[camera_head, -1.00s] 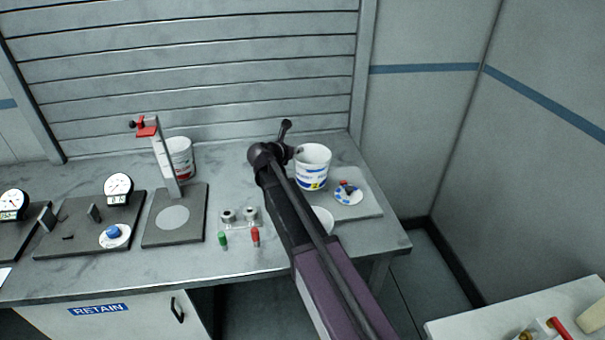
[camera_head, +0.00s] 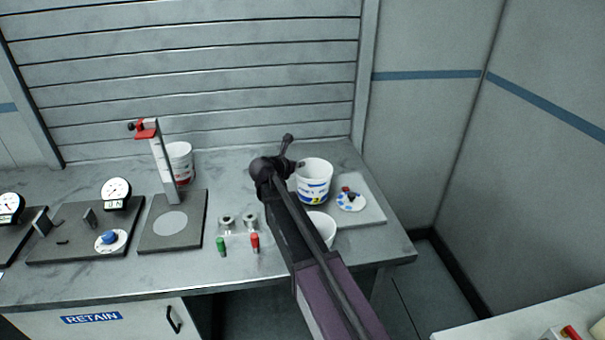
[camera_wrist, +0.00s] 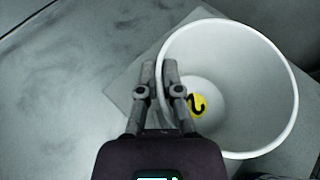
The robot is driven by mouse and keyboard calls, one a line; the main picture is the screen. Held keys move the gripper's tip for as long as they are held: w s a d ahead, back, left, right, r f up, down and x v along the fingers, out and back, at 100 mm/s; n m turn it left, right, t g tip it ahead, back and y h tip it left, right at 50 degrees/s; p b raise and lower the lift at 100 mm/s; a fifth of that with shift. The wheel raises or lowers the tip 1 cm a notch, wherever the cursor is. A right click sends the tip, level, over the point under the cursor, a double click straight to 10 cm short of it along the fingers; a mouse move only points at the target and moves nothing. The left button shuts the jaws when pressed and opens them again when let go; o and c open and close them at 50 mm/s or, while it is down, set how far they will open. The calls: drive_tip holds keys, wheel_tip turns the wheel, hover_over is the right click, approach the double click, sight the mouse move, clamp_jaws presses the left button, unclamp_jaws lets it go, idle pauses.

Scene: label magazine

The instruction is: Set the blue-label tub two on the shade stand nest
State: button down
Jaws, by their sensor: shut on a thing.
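The blue-label tub two (camera_head: 313,186) is a white open tub with a blue band and a yellow mark reading 2. My gripper (camera_head: 298,166) is shut on its left rim. In the wrist view, my fingers (camera_wrist: 164,85) pinch the wall of the tub (camera_wrist: 265,75), and a yellow 2 disc shows inside it. The tub is upright over or on the left part of a pale grey plate (camera_head: 368,213); I cannot tell whether it touches. A white disc with blue patches (camera_head: 351,201) lies on this plate, right of the tub. I cannot tell which part is the shade stand nest.
Another white tub (camera_head: 326,231) is partly hidden behind my arm. A red-clamped column stand (camera_head: 158,160) has a dark base with a round pale disc (camera_head: 170,223). A red-marked tub (camera_head: 180,160) stands behind it. Green (camera_head: 221,247) and red (camera_head: 255,243) small items lie near the front edge.

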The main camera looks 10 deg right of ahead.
sight(299, 171)
drive_tip(key=shift+f+b, duration=1.5)
drive_tip(key=shift+f, duration=0.2)
drive_tip(key=c, duration=0.8)
unclamp_jaws()
drive_tip(key=shift+r, duration=0.1)
drive_tip(key=p+v, duration=0.5)
drive_tip(key=v, duration=0.7)
